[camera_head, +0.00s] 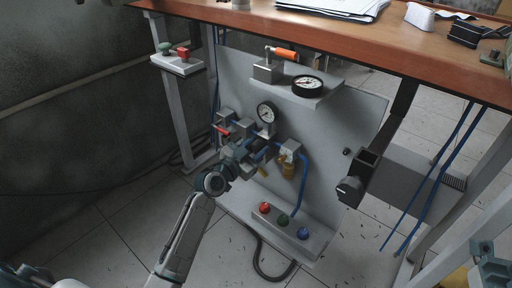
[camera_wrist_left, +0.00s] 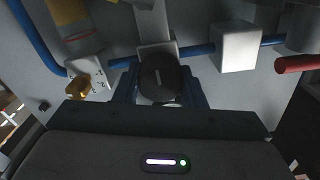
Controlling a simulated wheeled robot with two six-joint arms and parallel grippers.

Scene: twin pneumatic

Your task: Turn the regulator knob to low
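The regulator knob (camera_wrist_left: 162,78) is black and round, and sits in the middle of the left wrist view below a pale block on the blue-tubed line. My left gripper (camera_wrist_left: 161,88) has its two dark blue fingers on either side of the knob, very close to it. I cannot tell whether they press on it. In the head view my left gripper (camera_head: 236,164) reaches the row of fittings on the grey panel (camera_head: 337,150) and hides the knob. A round gauge (camera_head: 266,112) stands above the fittings.
A brass-coloured part (camera_head: 288,167) hangs right of the gripper. A ledge with red, green and blue buttons (camera_head: 284,221) juts out below. A shelf with an orange-handled valve (camera_head: 286,54) and a gauge (camera_head: 307,86) is above, under the wooden tabletop (camera_head: 370,45). Blue hoses (camera_head: 440,178) hang at the right.

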